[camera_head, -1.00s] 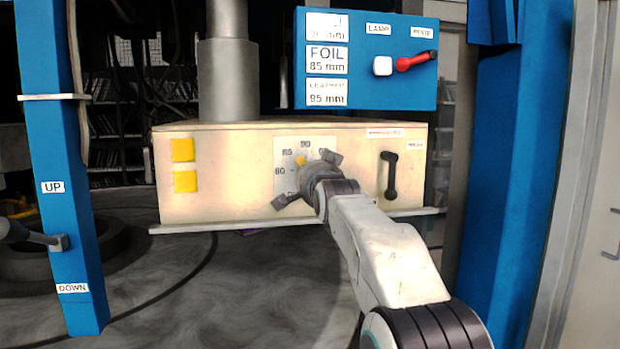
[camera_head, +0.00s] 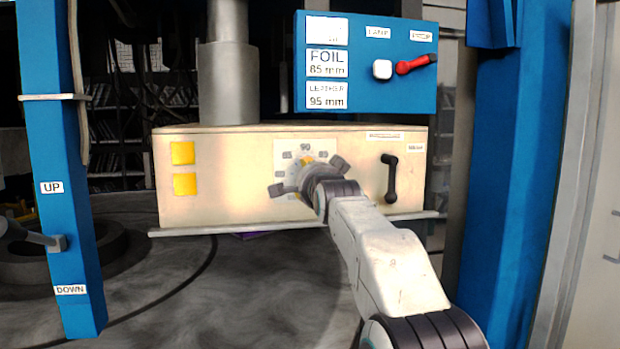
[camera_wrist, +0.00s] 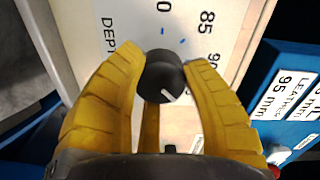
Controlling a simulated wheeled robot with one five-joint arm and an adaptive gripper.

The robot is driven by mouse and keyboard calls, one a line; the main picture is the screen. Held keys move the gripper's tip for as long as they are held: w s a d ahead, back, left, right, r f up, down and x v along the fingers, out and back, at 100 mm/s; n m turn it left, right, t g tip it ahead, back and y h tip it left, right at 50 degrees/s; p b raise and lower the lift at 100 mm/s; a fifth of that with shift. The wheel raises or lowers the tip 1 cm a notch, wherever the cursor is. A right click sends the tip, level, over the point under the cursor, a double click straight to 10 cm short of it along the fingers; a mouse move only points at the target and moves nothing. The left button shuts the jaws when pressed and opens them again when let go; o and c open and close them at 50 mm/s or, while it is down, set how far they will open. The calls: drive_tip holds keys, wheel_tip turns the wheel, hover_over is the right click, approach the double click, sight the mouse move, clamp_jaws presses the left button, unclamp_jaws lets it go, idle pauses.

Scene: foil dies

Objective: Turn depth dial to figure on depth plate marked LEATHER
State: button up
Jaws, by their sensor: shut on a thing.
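The depth dial is a round black knob (camera_wrist: 163,75) with a white pointer line, on a pale scale plate (camera_wrist: 185,40). My gripper (camera_wrist: 165,72) has its yellow fingers shut on the knob's two sides. In the wrist view the pointer line slants to the lower right; the figure on that side is hidden by a finger, while 85 shows above right. In the head view my gripper (camera_head: 308,180) covers the dial, and 90 (camera_head: 305,147) shows above it. The depth plate marked LEATHER (camera_head: 327,95) reads 95 mm, below the FOIL plate (camera_head: 327,62) reading 85 mm.
A black handle (camera_head: 390,177) stands right of the dial on the cream box (camera_head: 230,180). A red lever (camera_head: 415,63) and a white button (camera_head: 382,67) sit on the blue panel above. Blue posts flank the box, the left one (camera_head: 55,150) marked UP and DOWN.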

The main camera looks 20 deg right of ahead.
drive_tip(key=shift+r, duration=0.35)
drive_tip(key=o, duration=1.2)
drive_tip(key=shift+f, duration=0.3)
drive_tip(key=shift+v, duration=6)
